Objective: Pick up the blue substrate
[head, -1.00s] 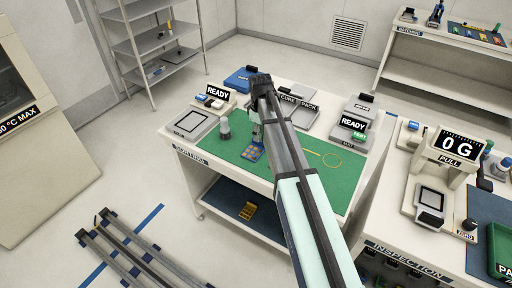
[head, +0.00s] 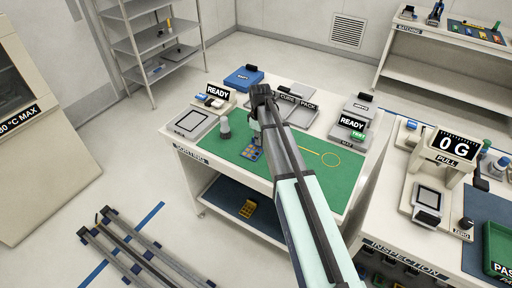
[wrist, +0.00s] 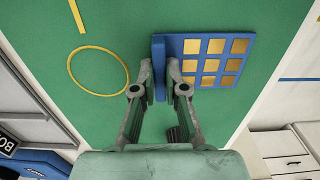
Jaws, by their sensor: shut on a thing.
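The blue substrate (wrist: 208,61) is a flat blue plate with a grid of gold squares and a raised blue tab at one edge. In the head view the substrate (head: 251,152) shows at the front of the green mat (head: 228,149), partly hidden by my arm. My gripper (wrist: 159,82) is shut on the tab at the plate's left edge in the wrist view, one finger on each side. The gripper's fingers are mostly hidden behind my arm in the head view. I cannot tell whether the plate touches the mat.
A yellow ring (wrist: 99,70) is marked on the mat. A grey cylinder (head: 225,128) stands left of the substrate. A grey framed plate (head: 192,122), READY box (head: 215,98) and CURE PACK tray (head: 300,113) surround the mat. The mat's right part is clear.

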